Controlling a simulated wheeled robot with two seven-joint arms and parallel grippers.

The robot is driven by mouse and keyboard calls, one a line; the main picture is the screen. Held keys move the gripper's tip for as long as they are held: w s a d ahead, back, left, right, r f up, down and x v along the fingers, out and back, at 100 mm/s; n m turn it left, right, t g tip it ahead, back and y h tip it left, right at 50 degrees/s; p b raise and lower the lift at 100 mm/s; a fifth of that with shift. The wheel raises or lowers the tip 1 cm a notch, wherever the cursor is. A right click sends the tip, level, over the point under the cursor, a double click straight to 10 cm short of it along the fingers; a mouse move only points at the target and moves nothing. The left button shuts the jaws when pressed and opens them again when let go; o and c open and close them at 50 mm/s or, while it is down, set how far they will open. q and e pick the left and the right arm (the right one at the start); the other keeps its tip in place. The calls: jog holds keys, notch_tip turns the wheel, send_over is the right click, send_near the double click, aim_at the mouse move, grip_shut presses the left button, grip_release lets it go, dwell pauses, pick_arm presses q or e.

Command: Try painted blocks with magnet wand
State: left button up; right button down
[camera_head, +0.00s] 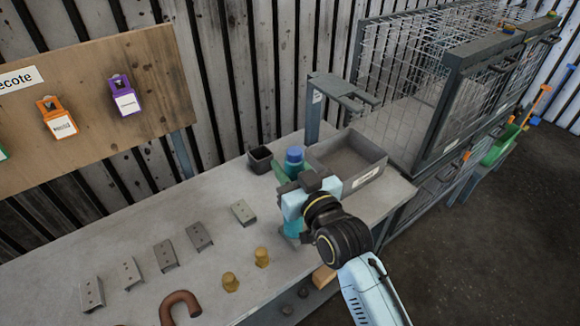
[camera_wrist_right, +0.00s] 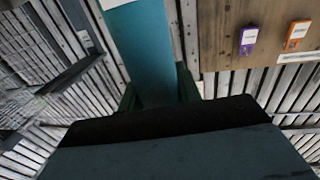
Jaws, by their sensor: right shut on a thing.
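My right gripper (camera_head: 293,174) is shut on a teal cylinder with a blue top (camera_head: 294,155), which looks like the magnet wand. The cylinder is held roughly upright above the bench, in front of the grey tray. In the right wrist view the teal cylinder (camera_wrist_right: 143,50) stands between the green fingers (camera_wrist_right: 157,90). Several grey blocks with small holes lie in a slanting row on the bench, from a near-left block (camera_head: 91,293) to a paler block (camera_head: 243,212). The wand is apart from them, to their right. Its lower end is partly hidden by my gripper. My left gripper is not in view.
The grey bench (camera_head: 120,235) also holds a labelled open tray (camera_head: 368,177), a small dark cup (camera_head: 260,160), two brass pieces (camera_head: 230,282) (camera_head: 262,257) and a brown hook (camera_head: 180,304). A wire cage (camera_head: 405,90) stands at the right; a wooden board (camera_head: 90,95) is behind.

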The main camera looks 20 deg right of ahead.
jog(key=shift+f, duration=0.35)
dwell(0.6)
dwell(0.4)
notch_tip(320, 180, up, 8)
jog(key=p, duration=0.8)
jog(key=shift+f, duration=0.15)
dwell(0.7)
